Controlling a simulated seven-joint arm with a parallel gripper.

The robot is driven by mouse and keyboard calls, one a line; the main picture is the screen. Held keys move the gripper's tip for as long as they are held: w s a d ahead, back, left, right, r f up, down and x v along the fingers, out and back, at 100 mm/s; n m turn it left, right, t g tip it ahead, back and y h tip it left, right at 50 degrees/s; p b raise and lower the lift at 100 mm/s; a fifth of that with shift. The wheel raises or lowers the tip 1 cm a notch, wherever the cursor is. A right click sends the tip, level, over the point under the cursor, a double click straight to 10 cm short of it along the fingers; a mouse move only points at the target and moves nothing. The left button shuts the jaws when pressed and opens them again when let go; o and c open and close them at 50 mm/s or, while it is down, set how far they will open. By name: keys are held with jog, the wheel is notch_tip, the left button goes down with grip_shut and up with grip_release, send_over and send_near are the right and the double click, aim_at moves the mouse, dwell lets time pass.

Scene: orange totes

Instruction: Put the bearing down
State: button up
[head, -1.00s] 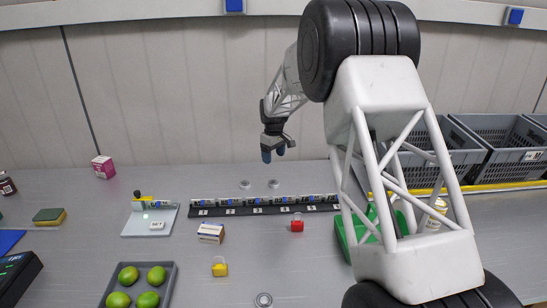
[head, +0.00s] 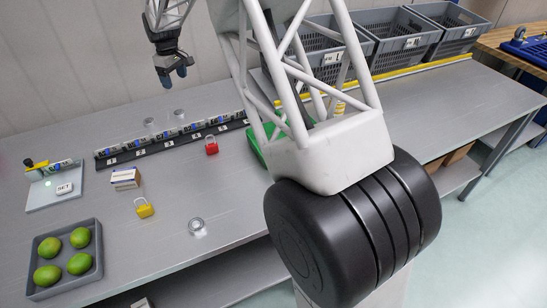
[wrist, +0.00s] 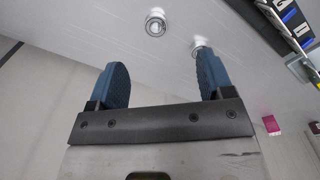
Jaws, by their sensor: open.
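My gripper (head: 174,76) is open and empty, raised above the back of the grey table. In the wrist view its two blue fingers (wrist: 161,80) stand apart with nothing between them. Two metal bearings lie on the table behind the numbered black rail: a left one (head: 150,123) and a right one (head: 179,114). The wrist view shows one ring-shaped bearing (wrist: 155,25) in the clear and another (wrist: 199,42) partly hidden by the right finger. Both are apart from the fingers. A third bearing (head: 197,226) lies near the table's front edge.
The numbered rail (head: 168,143) runs in front of the back bearings. A red padlock (head: 211,147), a yellow padlock (head: 144,209), a small box (head: 125,179) and a grey tray of limes (head: 97,272) stand nearer. A green bin (head: 256,148) is partly hidden behind my arm. Grey crates (head: 403,40) line the back right.

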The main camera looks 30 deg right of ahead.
jog(key=s+d+r+m, duration=0.15)
jog(key=s+r, duration=0.25)
jog(key=s, duration=0.5)
jog(key=s+d+r+m+t, duration=0.1)
jog(key=s+d+r, duration=0.3)
jog(key=s, duration=0.6)
jog(key=s+d+r+m, duration=0.1)
jog(key=s+r+m, duration=0.1)
jog(key=s+r, duration=0.5)
jog(key=s+d+f+m, duration=0.1)
jog(key=s+f, duration=0.1)
jog(key=s, duration=0.9)
jog(key=s+d+f+m+t, duration=0.1)
jog(key=s+f, duration=0.1)
jog(key=s, duration=0.9)
jog(key=s+d+f+m, duration=0.1)
jog(key=s+f+m, duration=0.1)
jog(key=s, duration=0.9)
jog(key=shift+s+d, duration=0.15)
jog(key=shift+d, duration=0.1)
jog(key=shift+o, duration=0.4)
